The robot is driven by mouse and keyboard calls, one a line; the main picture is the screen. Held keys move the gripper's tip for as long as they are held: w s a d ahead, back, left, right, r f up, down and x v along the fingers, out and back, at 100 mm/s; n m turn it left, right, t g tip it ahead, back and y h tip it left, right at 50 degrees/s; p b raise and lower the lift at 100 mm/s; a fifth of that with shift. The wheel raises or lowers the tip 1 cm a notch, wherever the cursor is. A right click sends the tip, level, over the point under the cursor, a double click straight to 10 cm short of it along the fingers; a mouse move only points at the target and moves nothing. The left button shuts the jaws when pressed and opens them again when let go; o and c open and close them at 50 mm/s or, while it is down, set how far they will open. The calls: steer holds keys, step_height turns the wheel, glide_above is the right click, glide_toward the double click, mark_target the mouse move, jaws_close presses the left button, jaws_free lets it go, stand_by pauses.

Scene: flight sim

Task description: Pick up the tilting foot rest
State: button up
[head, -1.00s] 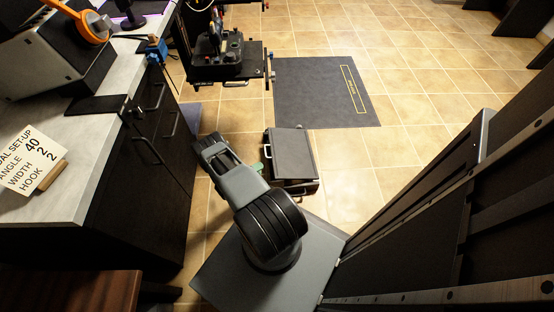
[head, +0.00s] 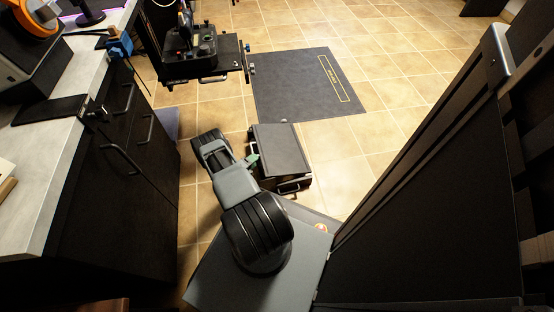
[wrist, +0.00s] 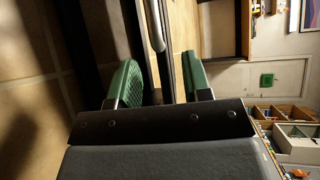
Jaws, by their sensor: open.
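The tilting foot rest (head: 281,146) is a low dark box with a flat grey top and metal handle-like parts at its near side. It stands on the tiled floor in the head view, just right of my arm. My gripper (head: 253,163) is at its left side, partly hidden by my arm; one green finger shows there. In the wrist view my gripper (wrist: 160,78) is open, with its two green fingers apart. A metal bar and dark edges of what seems to be the foot rest (wrist: 157,25) lie between the fingers in the picture. I cannot tell whether they touch.
A dark mat (head: 305,85) lies on the floor beyond the foot rest. A black stand with a joystick unit (head: 195,50) is at the upper left. A counter with dark drawers (head: 110,165) runs along the left. Open tiles lie right of the foot rest.

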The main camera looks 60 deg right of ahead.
mark_target(260, 154)
steer(key=b+x, duration=0.2)
steer(key=x, duration=0.2)
steer(key=shift+d+f, duration=0.1)
steer(key=shift+d, duration=0.15)
steer(key=shift+s+d, duration=0.1)
steer(key=shift+d, duration=0.35)
steer(key=shift+c, duration=0.3)
jaws_close()
stand_by(0.4)
steer(key=shift+r, duration=0.2)
